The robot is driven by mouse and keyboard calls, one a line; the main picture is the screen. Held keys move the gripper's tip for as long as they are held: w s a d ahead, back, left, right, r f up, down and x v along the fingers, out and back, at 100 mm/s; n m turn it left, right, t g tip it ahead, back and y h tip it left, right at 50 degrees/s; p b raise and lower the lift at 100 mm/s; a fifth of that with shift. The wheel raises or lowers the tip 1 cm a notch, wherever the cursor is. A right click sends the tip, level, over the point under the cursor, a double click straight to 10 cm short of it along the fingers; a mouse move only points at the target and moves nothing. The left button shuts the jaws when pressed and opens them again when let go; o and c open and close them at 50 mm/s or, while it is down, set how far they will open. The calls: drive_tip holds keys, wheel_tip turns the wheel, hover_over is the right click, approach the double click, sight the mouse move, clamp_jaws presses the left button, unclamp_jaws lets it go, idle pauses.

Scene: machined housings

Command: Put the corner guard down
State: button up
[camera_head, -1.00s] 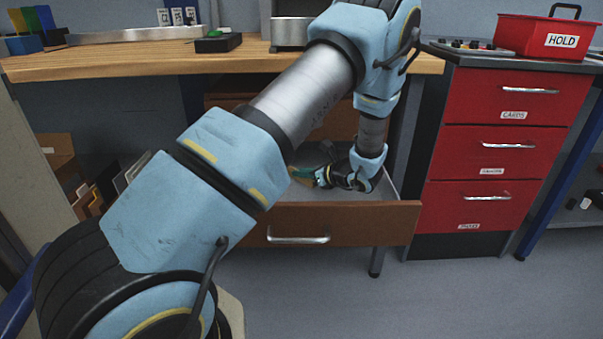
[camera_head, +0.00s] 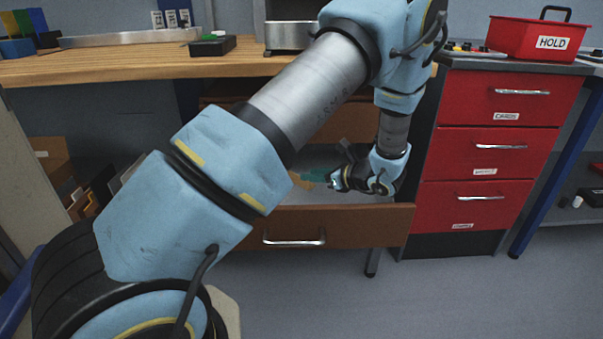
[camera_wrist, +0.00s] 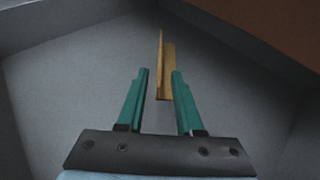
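The corner guard (camera_wrist: 168,62) is a tan, L-shaped strip. In the wrist view it stands above or on the grey drawer floor, at and beyond my fingertips. My gripper (camera_wrist: 160,72) has two green fingers set apart, with a visible gap between the left finger and the guard. The guard's near end lies between the fingers; I cannot tell whether it touches the right one.
The wooden bench top (camera_head: 130,66) is above. A red cabinet (camera_head: 490,150) stands close on the right, with a red HOLD box (camera_head: 545,40) on top.

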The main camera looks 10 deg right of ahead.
drive_tip(key=v, duration=0.5)
idle(0.3)
